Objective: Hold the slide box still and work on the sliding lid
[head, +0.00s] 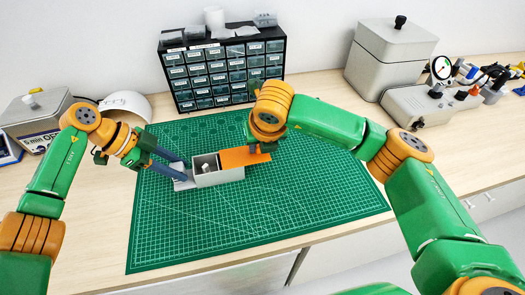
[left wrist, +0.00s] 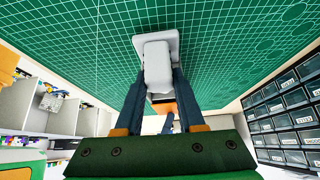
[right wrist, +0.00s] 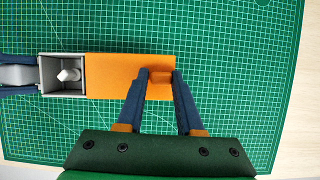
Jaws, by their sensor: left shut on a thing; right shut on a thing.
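The slide box (head: 220,179) is light grey and lies on the green mat. Its orange sliding lid (head: 243,157) is drawn partly off to the right, uncovering the left part. A small pale piece (right wrist: 69,75) sits in the uncovered part. My left gripper (head: 183,172) is shut on the grey grip block (left wrist: 157,65) at the box's left end, above a flat grey foot. In the right wrist view, my right gripper (right wrist: 160,80) is shut on the small raised orange tab of the lid. Its fingers are mostly hidden by the arm in the head view.
The green cutting mat (head: 300,200) is clear in front and to the right. A drawer cabinet (head: 222,72) stands behind it. A grey lidded container (head: 388,60) and a gauge device (head: 425,103) stand at the right, a display device (head: 36,115) at the left.

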